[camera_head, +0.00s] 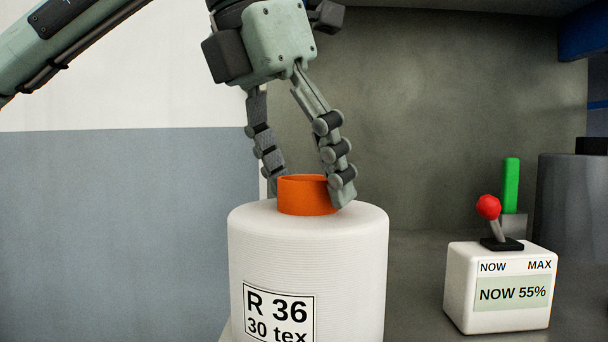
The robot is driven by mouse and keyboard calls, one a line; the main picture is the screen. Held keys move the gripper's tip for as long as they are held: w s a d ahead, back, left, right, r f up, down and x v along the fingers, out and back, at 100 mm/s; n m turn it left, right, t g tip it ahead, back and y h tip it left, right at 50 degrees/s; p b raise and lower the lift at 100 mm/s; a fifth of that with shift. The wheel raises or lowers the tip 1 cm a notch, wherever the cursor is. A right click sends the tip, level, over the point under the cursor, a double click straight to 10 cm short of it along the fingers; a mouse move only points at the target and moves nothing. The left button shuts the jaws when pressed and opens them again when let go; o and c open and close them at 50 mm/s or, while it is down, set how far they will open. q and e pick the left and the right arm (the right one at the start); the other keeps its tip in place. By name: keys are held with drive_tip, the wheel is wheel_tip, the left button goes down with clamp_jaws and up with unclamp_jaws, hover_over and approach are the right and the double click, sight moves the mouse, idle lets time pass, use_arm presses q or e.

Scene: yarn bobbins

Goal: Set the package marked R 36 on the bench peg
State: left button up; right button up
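The white yarn package (308,250) stands upright at the lower middle, with a label (278,314) reading "R 36" and "30 tex" and an orange tube end (303,196) sticking out of its top. Its bottom is cut off by the picture edge. My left gripper (310,190) points down from above, its two fingers on either side of the orange tube end and seemingly touching it, shut on the package. The bench peg does not show. My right gripper is not in view.
A white box (500,303) reading "NOW 55%" stands to the right, with a red-knobbed lever (489,208) on top. A green upright bar (511,185) stands behind it, and a dark grey cylinder (570,215) at the far right. Grey surface lies between package and box.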

use_arm(q)
drive_tip(key=shift+o, duration=0.2)
drive_tip(key=shift+f, duration=0.25)
drive_tip(key=v, duration=1.2)
drive_tip(key=shift+r, duration=0.15)
